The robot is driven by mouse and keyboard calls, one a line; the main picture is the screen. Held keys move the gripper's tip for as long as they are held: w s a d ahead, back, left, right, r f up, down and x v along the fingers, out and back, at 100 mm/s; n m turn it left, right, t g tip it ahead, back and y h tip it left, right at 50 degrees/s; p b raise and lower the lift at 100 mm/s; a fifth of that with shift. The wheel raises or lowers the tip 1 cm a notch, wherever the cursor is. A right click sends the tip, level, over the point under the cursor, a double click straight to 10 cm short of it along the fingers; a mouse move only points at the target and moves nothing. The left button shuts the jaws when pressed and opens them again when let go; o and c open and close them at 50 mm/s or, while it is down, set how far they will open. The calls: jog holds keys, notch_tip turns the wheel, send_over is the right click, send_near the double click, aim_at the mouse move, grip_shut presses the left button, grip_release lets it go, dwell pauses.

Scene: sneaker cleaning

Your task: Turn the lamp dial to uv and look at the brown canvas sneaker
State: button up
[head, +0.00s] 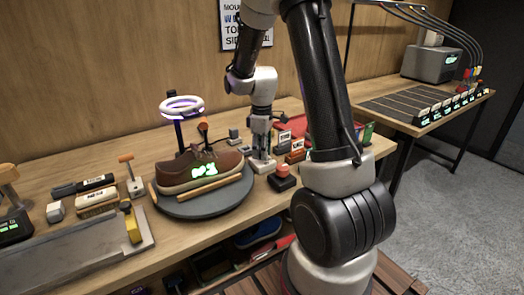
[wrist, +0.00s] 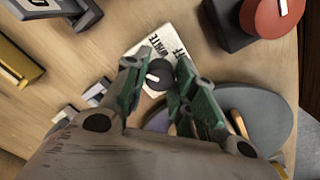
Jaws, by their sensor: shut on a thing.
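The brown sneaker (head: 190,170) sits on a dark round turntable (head: 205,208), with a bright green glowing mark on its side. The ring lamp (head: 182,107) above it glows pale violet. My gripper (head: 261,150) points down just right of the turntable, over a small pale dial plate (head: 262,164). In the wrist view, my gripper (wrist: 158,78) is shut on the dark lamp dial (wrist: 157,77), one finger on each side. The dial's white plate (wrist: 170,45) shows the word WHITE; its other lettering is hard to read. The fingers hide part of the dial and plate.
A red-topped button (head: 282,176) stands close right of the dial plate. Small boxes (head: 295,150) and a red tray (head: 295,128) lie behind. Brushes (head: 90,190) and a grey metal tray (head: 75,262) are left. A second table (head: 410,105) stands back right.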

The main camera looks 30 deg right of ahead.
dwell(0.4)
jog(key=o, duration=1.1)
jog(key=shift+c, duration=0.2)
notch_tip(320, 180, up, 12)
